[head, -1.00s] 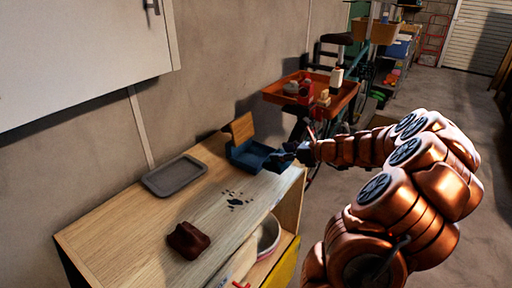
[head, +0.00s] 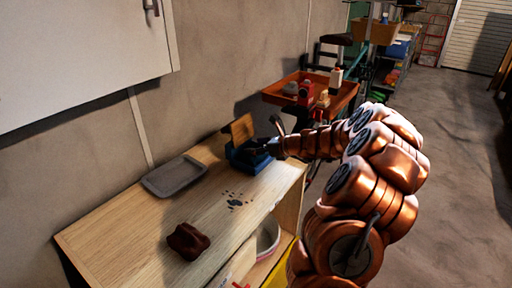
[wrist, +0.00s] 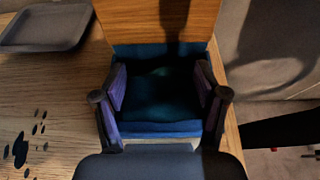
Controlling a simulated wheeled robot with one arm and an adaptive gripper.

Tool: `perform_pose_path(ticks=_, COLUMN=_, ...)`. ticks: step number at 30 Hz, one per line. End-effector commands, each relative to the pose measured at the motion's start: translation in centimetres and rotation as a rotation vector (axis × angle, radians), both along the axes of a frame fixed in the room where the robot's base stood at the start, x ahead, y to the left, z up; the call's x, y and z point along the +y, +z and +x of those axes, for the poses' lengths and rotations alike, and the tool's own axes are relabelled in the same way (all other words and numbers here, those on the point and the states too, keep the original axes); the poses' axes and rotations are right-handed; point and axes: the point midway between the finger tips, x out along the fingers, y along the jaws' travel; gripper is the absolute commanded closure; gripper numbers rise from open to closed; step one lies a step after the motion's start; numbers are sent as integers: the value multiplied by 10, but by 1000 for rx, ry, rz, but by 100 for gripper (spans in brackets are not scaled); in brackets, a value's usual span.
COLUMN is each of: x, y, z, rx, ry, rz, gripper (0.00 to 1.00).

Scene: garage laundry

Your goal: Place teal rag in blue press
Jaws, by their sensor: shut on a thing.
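The blue press (head: 252,164) stands at the far right end of the wooden workbench, with its wooden lid (head: 241,129) raised upright at the back. In the wrist view its blue front wall (wrist: 160,129) and the lid (wrist: 135,25) show. My gripper (head: 262,148) is over the press, its fingers low at the opening.
A grey tray (head: 175,177) lies on the bench to the left, and a dark brown object (head: 187,241) sits near the front. Dark splotches (head: 236,200) mark the wood. A red-orange cart tray (head: 313,90) with small items stands behind the press.

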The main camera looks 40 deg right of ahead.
Motion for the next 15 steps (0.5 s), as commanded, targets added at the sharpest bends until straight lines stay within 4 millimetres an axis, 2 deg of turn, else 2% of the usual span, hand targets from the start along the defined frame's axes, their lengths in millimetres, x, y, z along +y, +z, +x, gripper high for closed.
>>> perform_pose_path(ticks=10, x=0, y=-2, z=0, rx=-2, ry=1, rz=-1, gripper=63)
perform_pose_path(ticks=11, x=0, y=-2, z=0, rx=-1, ry=1, rz=-2, gripper=27)
perform_pose_path(ticks=15, x=0, y=-2, z=0, rx=-1, ry=1, rz=-3, gripper=12)
